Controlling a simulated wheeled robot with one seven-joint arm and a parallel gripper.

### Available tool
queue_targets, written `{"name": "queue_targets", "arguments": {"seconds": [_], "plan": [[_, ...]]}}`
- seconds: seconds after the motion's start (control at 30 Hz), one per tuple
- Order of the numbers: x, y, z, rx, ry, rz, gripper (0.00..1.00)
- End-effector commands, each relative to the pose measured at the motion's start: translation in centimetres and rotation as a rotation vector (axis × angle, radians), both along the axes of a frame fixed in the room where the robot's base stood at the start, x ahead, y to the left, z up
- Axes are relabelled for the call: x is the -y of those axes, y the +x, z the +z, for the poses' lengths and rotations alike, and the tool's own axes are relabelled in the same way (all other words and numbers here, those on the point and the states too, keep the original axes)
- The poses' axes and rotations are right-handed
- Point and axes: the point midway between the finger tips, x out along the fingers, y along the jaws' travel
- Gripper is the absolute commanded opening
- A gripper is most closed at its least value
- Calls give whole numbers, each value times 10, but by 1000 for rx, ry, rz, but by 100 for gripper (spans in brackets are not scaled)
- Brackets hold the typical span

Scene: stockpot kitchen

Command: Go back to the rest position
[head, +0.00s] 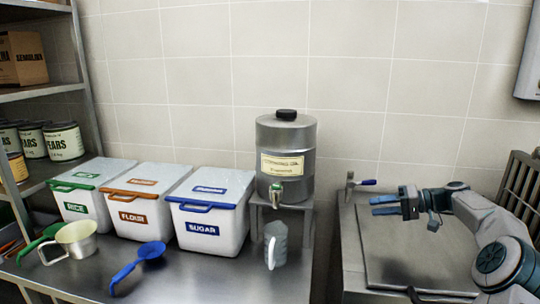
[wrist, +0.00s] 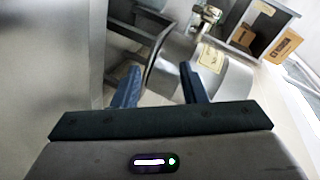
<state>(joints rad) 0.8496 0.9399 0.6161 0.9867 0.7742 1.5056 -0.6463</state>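My gripper (head: 384,205) is at the right in the head view, in the air above the metal unit, with its blue fingers pointing left. In the wrist view the two blue fingers of my gripper (wrist: 160,86) stand apart with nothing held between them. The steel oil drum (wrist: 232,75) shows beyond the fingers in the wrist view, apart from them. My arm reaches in from the right edge of the head view.
The drum (head: 286,138) stands on a stand above a clear jug (head: 276,246). Rice (head: 80,208), flour (head: 137,216) and sugar (head: 206,231) bins, a measuring cup (head: 75,240) and a blue scoop (head: 137,265) stand left.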

Motion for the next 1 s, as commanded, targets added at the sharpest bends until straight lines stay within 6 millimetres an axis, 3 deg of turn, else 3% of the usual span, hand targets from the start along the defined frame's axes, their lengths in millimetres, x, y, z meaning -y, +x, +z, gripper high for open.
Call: {"name": "queue_targets", "arguments": {"seconds": [0.03,0.2,0.4,0.7,1.0], "plan": [[-25,-3,9,-36,-52,25,38],[-93,-26,16,-172,-241,67,38],[-148,-71,22,-288,-471,71,38],[-189,-159,35,-369,-779,7,38],[-195,-257,47,-360,-1006,-103,38]]}}
